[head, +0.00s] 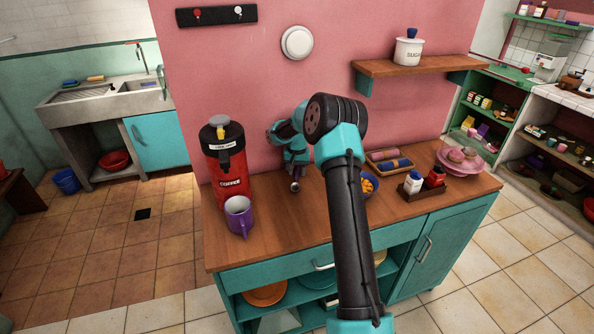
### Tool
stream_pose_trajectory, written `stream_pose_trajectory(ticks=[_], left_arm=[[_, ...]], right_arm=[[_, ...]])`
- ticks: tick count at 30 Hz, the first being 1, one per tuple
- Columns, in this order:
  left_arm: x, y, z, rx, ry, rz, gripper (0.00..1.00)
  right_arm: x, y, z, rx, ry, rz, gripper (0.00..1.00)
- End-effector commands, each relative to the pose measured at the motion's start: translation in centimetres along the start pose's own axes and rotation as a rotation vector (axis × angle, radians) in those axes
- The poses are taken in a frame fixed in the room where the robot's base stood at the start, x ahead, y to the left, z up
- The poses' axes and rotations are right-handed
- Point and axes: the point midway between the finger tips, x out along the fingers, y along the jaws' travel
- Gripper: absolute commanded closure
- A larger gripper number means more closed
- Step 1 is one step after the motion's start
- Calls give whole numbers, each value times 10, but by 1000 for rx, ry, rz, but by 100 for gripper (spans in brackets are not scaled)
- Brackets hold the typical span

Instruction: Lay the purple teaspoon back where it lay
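My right gripper (296,165) points down over the wooden counter top (272,222), near the pink back wall. It is small and partly hidden behind my own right arm. A small thin greyish-purple thing (294,186) shows just below its fingertips. It may be part of the purple teaspoon, but it is too small to be sure. Whether the fingers are closed on it cannot be told. No other teaspoon can be made out. My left gripper is not in view.
A red coffee dispenser (226,172) stands behind the mug. The counter's front left is clear.

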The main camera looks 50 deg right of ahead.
Motion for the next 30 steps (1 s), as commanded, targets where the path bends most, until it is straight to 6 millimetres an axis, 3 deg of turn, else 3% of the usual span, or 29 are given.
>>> stream_pose_trajectory(ticks=[14,20,30], left_arm=[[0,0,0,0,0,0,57],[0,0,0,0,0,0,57],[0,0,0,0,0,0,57]], right_arm=[[-11,0,0,0,2,-1,55],[-41,-1,-1,1,3,-2,55],[-107,-1,-1,0,4,-2,55]])
